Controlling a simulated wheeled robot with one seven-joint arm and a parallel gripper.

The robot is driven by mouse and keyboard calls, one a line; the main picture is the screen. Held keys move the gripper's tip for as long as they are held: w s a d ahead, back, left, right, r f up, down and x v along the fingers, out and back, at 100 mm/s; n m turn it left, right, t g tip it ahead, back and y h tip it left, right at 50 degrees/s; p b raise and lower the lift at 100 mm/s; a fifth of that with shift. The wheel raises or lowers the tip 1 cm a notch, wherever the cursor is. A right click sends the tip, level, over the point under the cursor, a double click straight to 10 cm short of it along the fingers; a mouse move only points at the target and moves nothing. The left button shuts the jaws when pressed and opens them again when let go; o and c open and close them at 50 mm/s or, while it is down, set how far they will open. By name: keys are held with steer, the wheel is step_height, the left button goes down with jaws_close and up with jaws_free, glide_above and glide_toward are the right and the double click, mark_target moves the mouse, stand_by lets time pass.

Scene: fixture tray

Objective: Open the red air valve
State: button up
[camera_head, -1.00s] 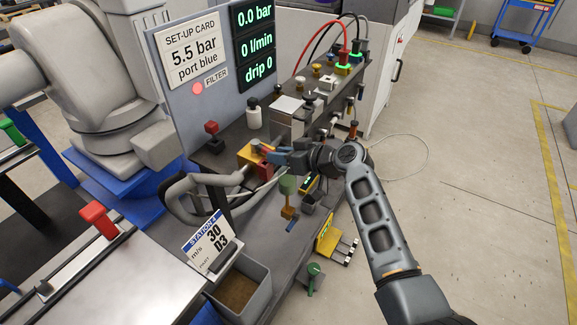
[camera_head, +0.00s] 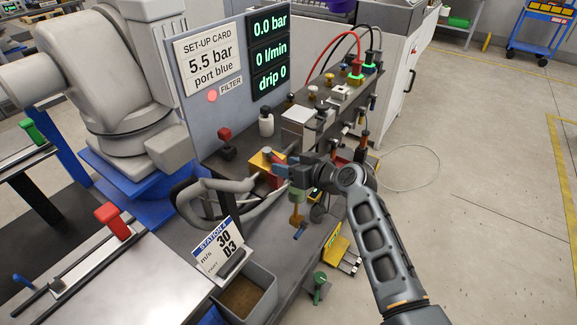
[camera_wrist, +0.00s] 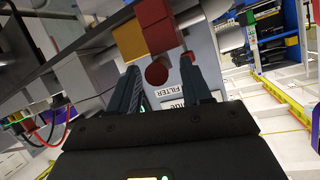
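A red knob on a dark base (camera_head: 225,137) stands on the grey bench, left of my gripper in the head view. A yellow block (camera_head: 260,164) with red parts lies right at my fingertips. My gripper (camera_head: 280,166) reaches in from the right; its fingers partly hide these parts. In the wrist view my gripper (camera_wrist: 160,68) is open, its two dark fingers apart. A round dark-red knob (camera_wrist: 156,74) shows between them, with no visible contact. A red block (camera_wrist: 155,26) and a yellow block (camera_wrist: 129,42) lie just beyond the fingertips. I cannot tell which red part is the valve.
A panel (camera_head: 238,116) behind shows 0.0 bar, 0 l/min, drip 0 and a lit red lamp (camera_head: 212,96). A grey looped pipe (camera_head: 200,200) is left of my gripper. A green-topped fitting (camera_head: 299,177) stands close below it. A grey bin (camera_head: 262,280) is in front.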

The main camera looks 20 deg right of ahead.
steer(key=v, duration=0.7)
steer(key=shift+s+b, duration=0.35)
steer(key=shift+d+r, duration=0.1)
steer(key=shift+r, duration=0.05)
